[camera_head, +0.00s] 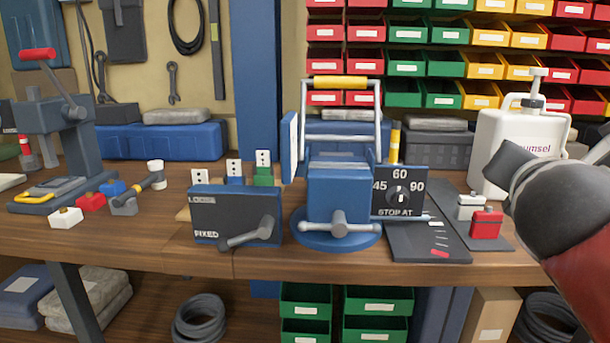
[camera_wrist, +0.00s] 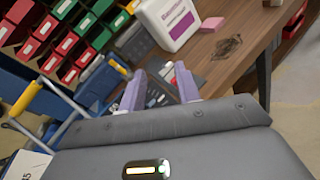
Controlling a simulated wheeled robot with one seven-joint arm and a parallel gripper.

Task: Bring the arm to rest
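My gripper (camera_wrist: 160,76) shows in the wrist view as two pale purple-grey fingers with a gap between them. It is open, and I see nothing held. It hangs above the workbench, with the dark mat and the white jug (camera_wrist: 176,18) beyond the fingertips. In the head view my arm (camera_head: 550,180) comes in from the right edge, in front of the bench's right end. The gripper fingers cannot be made out in the head view.
On the bench (camera_head: 160,235) stand a blue vise (camera_head: 338,195) with a yellow-topped handle, a dial plate (camera_head: 399,191), a lever box (camera_head: 235,215) and a white jug (camera_head: 515,140). Red and white blocks (camera_head: 487,222) lie at the right. A press (camera_head: 60,130) stands left.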

